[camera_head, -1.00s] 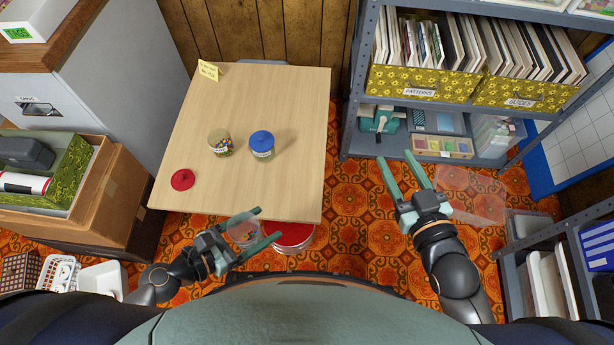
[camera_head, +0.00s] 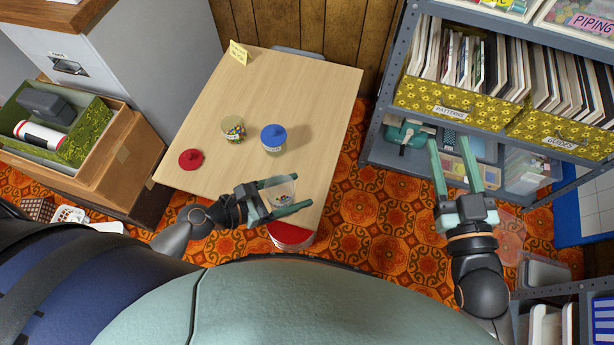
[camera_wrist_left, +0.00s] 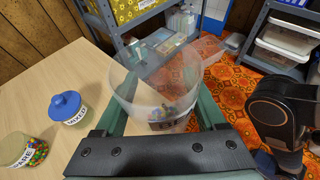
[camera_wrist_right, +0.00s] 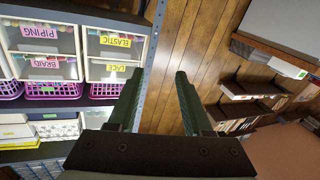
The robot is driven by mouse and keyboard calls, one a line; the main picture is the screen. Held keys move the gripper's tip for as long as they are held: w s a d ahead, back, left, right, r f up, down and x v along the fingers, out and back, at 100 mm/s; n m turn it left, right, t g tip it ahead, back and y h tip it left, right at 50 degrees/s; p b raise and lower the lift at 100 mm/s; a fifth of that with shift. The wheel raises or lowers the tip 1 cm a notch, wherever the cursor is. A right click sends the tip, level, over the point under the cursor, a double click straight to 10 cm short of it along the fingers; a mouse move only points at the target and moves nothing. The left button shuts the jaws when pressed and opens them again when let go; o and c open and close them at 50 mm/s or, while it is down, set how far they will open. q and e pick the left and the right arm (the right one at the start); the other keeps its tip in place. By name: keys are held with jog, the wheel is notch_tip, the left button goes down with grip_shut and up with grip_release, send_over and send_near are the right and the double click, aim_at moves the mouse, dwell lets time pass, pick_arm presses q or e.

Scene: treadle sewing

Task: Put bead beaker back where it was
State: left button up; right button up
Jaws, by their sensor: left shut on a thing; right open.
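The bead beaker (camera_head: 283,190) is a clear cup with a few coloured beads at its bottom. My left gripper (camera_head: 288,196) is shut on it over the front right part of the table. The beaker also shows large between the fingers in the left wrist view (camera_wrist_left: 160,90), with part of a dark label visible. I cannot tell whether it touches the tabletop (camera_head: 290,85). My right gripper (camera_head: 461,172) is open and empty, out in front of the shelf unit on the right.
On the table stand an open jar of mixed beads (camera_head: 233,130), a blue-lidded jar (camera_head: 273,140) and a loose red lid (camera_head: 191,159). A yellow note (camera_head: 239,53) stands at the back. A red-topped stool (camera_head: 290,236) is below the front edge. A grey shelf (camera_head: 384,155) stands right.

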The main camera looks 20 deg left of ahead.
pick_arm(q)
jog(key=w+f+b, duration=0.2)
jog(key=w, duration=0.1)
jog(key=w+f+b, duration=0.1)
jog(key=w+f, duration=0.2)
jog(key=w+f+b, duration=0.2)
jog(key=w+f, duration=0.1)
jog(key=shift+w+d+b, duration=0.25)
jog(key=shift+d+b, duration=0.05)
jog(key=shift+d, duration=0.05)
jog(key=f+b, duration=0.2)
jog(key=f, duration=0.1)
jog(key=shift+w+f+b, duration=0.15)
jog(key=shift+w+b, duration=0.05)
jog(key=shift+b, duration=0.1)
pick_arm(e)
jog(key=s+a+r+n+t+y, duration=0.2)
jog(key=s+r+n+t+y, duration=0.2)
jog(key=s+r+n+y, duration=0.3)
notch_tip(320, 180, up, 6)
jog(key=y, duration=0.3)
jog(key=shift+f+t, duration=0.25)
jog(key=shift+t, duration=0.05)
pick_arm(q)
jog(key=shift+f, duration=0.1)
jog(key=o, duration=1.4)
